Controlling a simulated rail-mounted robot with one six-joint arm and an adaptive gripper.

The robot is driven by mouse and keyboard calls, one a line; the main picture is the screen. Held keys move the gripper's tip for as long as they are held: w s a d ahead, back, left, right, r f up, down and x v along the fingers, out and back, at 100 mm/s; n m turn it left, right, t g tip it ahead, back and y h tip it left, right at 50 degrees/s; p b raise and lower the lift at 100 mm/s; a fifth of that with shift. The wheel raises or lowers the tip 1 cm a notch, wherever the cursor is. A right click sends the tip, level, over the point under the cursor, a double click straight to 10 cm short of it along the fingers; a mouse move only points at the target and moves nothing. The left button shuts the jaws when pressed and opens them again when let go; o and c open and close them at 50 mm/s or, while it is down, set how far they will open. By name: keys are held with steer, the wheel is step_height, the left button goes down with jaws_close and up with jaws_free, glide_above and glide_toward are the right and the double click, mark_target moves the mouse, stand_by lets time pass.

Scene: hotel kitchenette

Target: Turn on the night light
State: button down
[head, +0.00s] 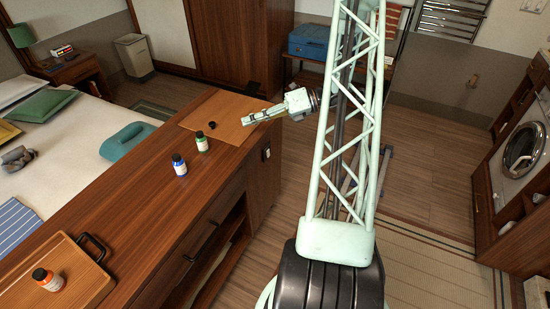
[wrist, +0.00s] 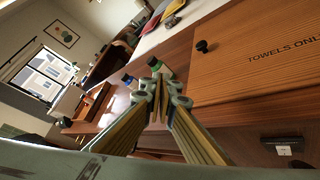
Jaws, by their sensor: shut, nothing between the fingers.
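A small dark fitting with a pale patch, which may be the night light or its switch, is on the end face of the wooden counter (head: 266,152). It also shows at the lower right of the wrist view (wrist: 284,150). I cannot tell whether it is lit. A bedside lamp with a green shade (head: 22,36) stands far off at the upper left. My gripper (head: 245,121) is shut and empty, above the counter's far end and pointing left. In the wrist view its fingertips (wrist: 157,76) meet near the middle, apart from the fitting.
A wooden board marked "TOWELS ONLY" (wrist: 275,70) lies on the counter with a small black knob (wrist: 202,46). A tray (head: 92,272) holds an orange bottle (head: 45,279).

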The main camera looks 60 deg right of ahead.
steer(key=s+d+f+m+t+h, duration=0.3)
steer(key=s+d+f+m, duration=0.5)
steer(key=f, duration=0.4)
steer(key=m+t+h, duration=0.2)
steer(key=m+h, duration=0.3)
steer(key=m, duration=0.1)
glide_toward(268, 154)
steer(key=s+d+f, duration=0.1)
steer(key=s, duration=0.6)
steer(key=shift+d+f+b, duration=0.15)
steer(key=shift+d+b, duration=0.2)
steer(key=shift+d, duration=0.05)
steer(key=w+a+f+b, duration=0.1)
steer(key=w+b, duration=0.1)
steer(key=w, duration=1.1)
steer(key=shift+w+a+f, duration=0.25)
steer(key=shift+a+f, duration=0.05)
